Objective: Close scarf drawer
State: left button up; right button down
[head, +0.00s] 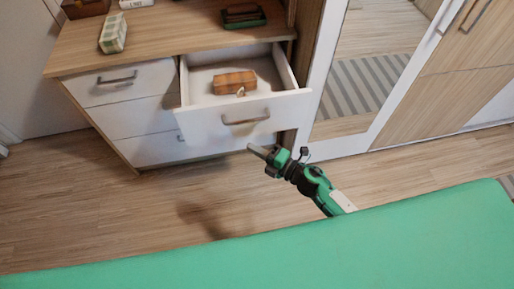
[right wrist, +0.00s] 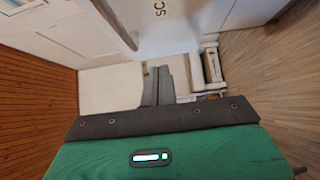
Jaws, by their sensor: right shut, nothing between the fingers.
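The pulled-out drawer (head: 240,116) is the top right one of a white-fronted dresser with a wood top. It stands well open, with a grey bar handle (head: 246,121) on its front. A brown box (head: 235,83) lies inside it. My right gripper (head: 251,149) is shut and empty, low in front of the drawer near the right part of its front, and looks apart from it. In the right wrist view, the gripper's dark fingers (right wrist: 158,86) show against white surfaces. My left gripper is not in view.
The other drawers (head: 125,83) on the left look shut. A patterned box (head: 113,33) and a dark green-and-brown item (head: 243,15) sit on the dresser top. A mirror door (head: 365,60) stands to the right. A green surface (head: 300,245) fills the foreground, with open wooden floor between.

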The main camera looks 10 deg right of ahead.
aim_at(236, 130)
jog(key=x, duration=0.3)
jog(key=w+d+x, duration=0.1)
jog(key=x, duration=0.2)
jog(key=p+x, duration=0.1)
jog(key=x, duration=0.1)
jog(key=shift+w, duration=0.5)
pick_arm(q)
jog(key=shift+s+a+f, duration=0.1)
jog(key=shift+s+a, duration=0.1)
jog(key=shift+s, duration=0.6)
pick_arm(e)
jog(key=shift+w+f, duration=0.1)
jog(key=shift+w, duration=0.45)
